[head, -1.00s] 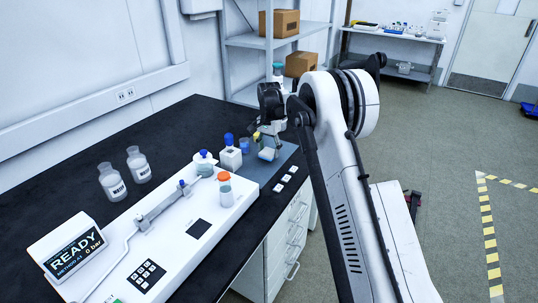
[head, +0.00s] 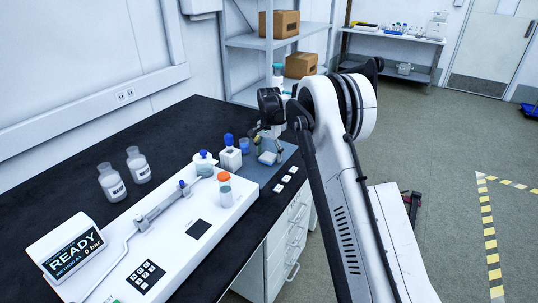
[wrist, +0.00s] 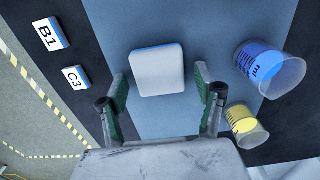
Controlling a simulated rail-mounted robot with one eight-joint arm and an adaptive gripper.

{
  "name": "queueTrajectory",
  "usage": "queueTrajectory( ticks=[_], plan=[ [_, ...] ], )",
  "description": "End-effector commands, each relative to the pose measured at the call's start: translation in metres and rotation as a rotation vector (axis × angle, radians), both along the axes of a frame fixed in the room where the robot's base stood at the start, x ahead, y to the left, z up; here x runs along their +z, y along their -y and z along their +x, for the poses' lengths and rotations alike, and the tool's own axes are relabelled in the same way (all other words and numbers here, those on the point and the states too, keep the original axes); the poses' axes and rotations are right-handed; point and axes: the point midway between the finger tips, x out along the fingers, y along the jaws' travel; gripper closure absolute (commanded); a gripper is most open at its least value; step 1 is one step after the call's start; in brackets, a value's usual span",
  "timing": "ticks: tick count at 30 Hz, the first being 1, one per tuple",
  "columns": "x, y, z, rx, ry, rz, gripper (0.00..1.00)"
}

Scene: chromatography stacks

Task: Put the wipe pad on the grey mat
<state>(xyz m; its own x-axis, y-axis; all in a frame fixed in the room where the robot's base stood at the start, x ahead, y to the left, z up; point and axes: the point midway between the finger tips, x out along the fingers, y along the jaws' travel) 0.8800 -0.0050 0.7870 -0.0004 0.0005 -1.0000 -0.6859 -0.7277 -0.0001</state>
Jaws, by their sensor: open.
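The wipe pad (head: 267,158), white with a blue edge, lies flat on the grey mat (head: 288,152) at the far right end of the bench. In the wrist view the pad (wrist: 158,72) shows whole, with the blue-grey mat (wrist: 165,122) around it. My gripper (head: 268,143) is above the pad in the head view. In the wrist view my gripper (wrist: 161,88) is open, one finger on each side of the pad's near end, with clear gaps and nothing held.
A beaker of blue liquid (wrist: 268,68) and a beaker of yellow liquid (wrist: 246,125) stand right of my fingers in the wrist view. Label tiles B1 (wrist: 50,35) and C3 (wrist: 76,78) lie left. The white instrument (head: 170,230) and two bottles occupy the bench's left.

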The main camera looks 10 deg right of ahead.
Motion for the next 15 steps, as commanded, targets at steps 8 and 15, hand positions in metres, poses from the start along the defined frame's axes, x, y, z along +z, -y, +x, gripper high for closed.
queueTrajectory(
  ticks=[8, 15],
  plan=[
    [0.042, 0.000, 0.000, 0.000, 0.000, 0.000, 0.34],
    [0.090, 0.000, 0.000, 0.000, 0.000, 0.000, 0.34]
  ],
)
